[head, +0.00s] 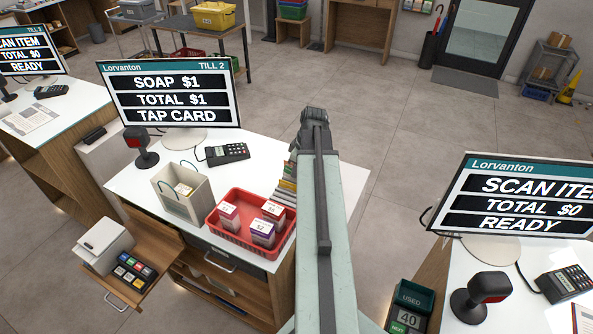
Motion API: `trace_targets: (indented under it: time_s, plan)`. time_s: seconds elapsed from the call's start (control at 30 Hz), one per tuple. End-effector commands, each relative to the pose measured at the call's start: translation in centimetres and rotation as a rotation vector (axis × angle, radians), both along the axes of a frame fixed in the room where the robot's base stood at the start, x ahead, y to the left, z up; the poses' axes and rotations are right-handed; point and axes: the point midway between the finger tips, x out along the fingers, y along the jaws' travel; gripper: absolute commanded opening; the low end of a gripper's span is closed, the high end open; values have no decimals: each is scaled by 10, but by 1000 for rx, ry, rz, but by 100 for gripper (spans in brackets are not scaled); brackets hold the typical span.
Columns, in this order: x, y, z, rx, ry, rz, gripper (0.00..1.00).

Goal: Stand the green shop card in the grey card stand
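My arm reaches up the middle of the head view over the right part of the Till 2 counter. My gripper (315,118) is at its far end, small and seen from behind. Its fingers cannot be made out, nor whether it holds anything. I cannot pick out a green shop card or a grey card stand for certain. A stack of thin coloured items (285,190) stands on the counter just left of my arm and is partly hidden by it. The counter behind my arm is hidden.
The Till 2 counter (130,184) bears a screen (170,92), card terminal (227,153), scanner (141,147), paper bag (182,193) and red tray (233,243) of boxes. A drawer (150,285) stands open at front left. Another till screen (515,197) is at right.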

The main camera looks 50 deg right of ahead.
Motion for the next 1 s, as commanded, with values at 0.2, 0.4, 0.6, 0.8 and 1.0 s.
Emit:
trace_targets:
  time_s: [0.2,0.4,0.6,0.8,1.0]
  plan:
    - [0,0,-2,0,0,0,0]
    - [0,0,-2,0,0,1,0]
    - [0,0,-3,0,0,1,0]
    - [0,1,-8,0,0,1,0]
    - [0,1,-13,0,0,2,0]
